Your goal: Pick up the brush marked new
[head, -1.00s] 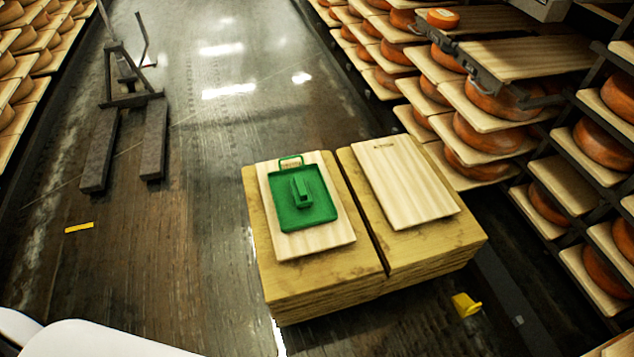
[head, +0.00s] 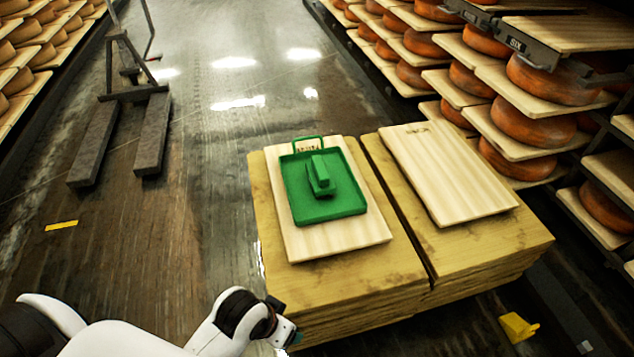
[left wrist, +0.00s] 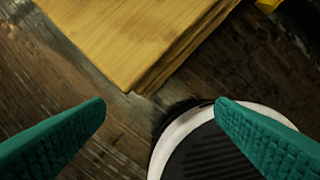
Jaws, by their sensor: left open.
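A green brush (head: 320,175) lies in a green tray (head: 345,207) on a pale board, on the left stack of wooden boards. I cannot read a "new" mark on the brush. My left gripper (head: 290,338) is low at the front left corner of the stack in the head view, below and in front of the tray. In the left wrist view its two teal fingers (left wrist: 160,125) are spread apart with nothing between them. The stack's corner (left wrist: 130,45) is ahead of them. My right gripper is in neither view.
A second pale board (head: 445,175) lies bare on the right stack. Cheese racks (head: 540,110) stand close on the right. A pallet truck (head: 125,125) stands at the back left. Yellow pieces lie on the floor at left (head: 61,226) and right (head: 518,328).

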